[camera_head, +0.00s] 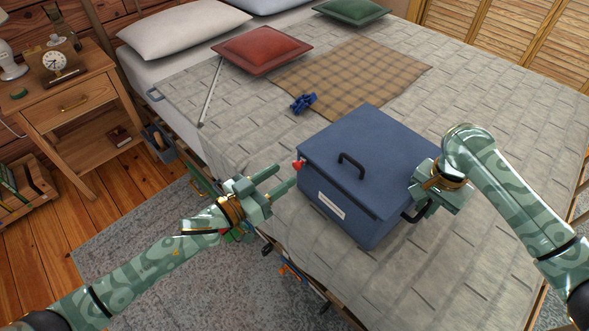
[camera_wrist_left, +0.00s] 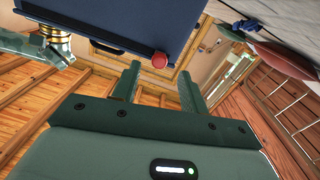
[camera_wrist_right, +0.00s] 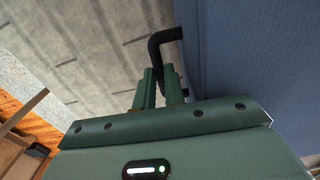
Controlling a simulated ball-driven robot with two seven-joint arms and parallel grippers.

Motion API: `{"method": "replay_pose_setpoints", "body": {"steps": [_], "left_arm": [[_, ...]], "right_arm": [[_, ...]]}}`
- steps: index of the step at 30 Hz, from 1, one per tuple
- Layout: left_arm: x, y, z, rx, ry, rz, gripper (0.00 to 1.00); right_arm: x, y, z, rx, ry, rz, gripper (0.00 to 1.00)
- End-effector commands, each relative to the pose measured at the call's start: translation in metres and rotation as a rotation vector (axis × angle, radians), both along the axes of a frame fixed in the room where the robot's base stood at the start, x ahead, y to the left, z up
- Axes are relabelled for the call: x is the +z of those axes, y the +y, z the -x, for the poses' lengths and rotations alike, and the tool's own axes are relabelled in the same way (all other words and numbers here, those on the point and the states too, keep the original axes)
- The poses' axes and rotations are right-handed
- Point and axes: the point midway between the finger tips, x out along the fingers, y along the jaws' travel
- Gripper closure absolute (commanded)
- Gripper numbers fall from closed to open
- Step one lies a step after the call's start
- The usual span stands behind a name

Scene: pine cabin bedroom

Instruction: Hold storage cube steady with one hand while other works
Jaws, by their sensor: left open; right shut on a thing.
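The storage cube (camera_head: 390,150) is a dark blue box on the bed, with a flat lid, a black lid handle (camera_head: 351,163) and a white label on its front. A small red ball-shaped piece (camera_head: 298,165) is at its left edge; it also shows in the left wrist view (camera_wrist_left: 159,60). My right gripper (camera_wrist_right: 160,76) is shut on the black side handle (camera_wrist_right: 164,38) at the cube's right. My left gripper (camera_head: 284,178) is open and empty, its fingers pointing toward the red piece, just left of the cube. Whether they touch it I cannot tell.
A small blue object (camera_head: 303,103) lies on the bed behind the cube, near the plaid blanket (camera_head: 360,72) and a red cushion (camera_head: 262,50). A grey stick (camera_head: 211,92) lies further left. A wooden nightstand (camera_head: 70,95) stands left of the bed. The bed right of the cube is mostly clear.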

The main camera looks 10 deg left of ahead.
Motion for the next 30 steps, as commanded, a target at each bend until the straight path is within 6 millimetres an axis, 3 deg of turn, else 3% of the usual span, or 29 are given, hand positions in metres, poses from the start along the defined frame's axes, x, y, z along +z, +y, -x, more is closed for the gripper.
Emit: {"method": "replay_pose_setpoints", "body": {"steps": [6, 16, 17, 21, 30], "left_arm": [[0.000, -0.019, -0.023, -0.001, 0.000, 0.002, 0.57], [0.000, -0.023, -0.027, -0.001, 0.001, 0.002, 0.57], [0.000, -0.023, -0.027, -0.001, 0.001, 0.002, 0.59], [0.000, -0.023, -0.026, -0.001, 0.001, 0.002, 0.98], [-0.001, -0.030, -0.020, -0.002, 0.003, 0.003, 1.00]], "right_arm": [[0.001, 0.000, 0.000, -0.001, -0.001, 0.000, 1.00], [0.001, 0.000, 0.000, -0.001, -0.002, -0.001, 1.00], [0.001, 0.000, 0.000, -0.001, -0.002, -0.001, 1.00], [0.001, 0.000, 0.000, 0.000, -0.001, -0.002, 1.00], [0.001, 0.000, 0.000, 0.000, -0.002, -0.001, 1.00]]}}
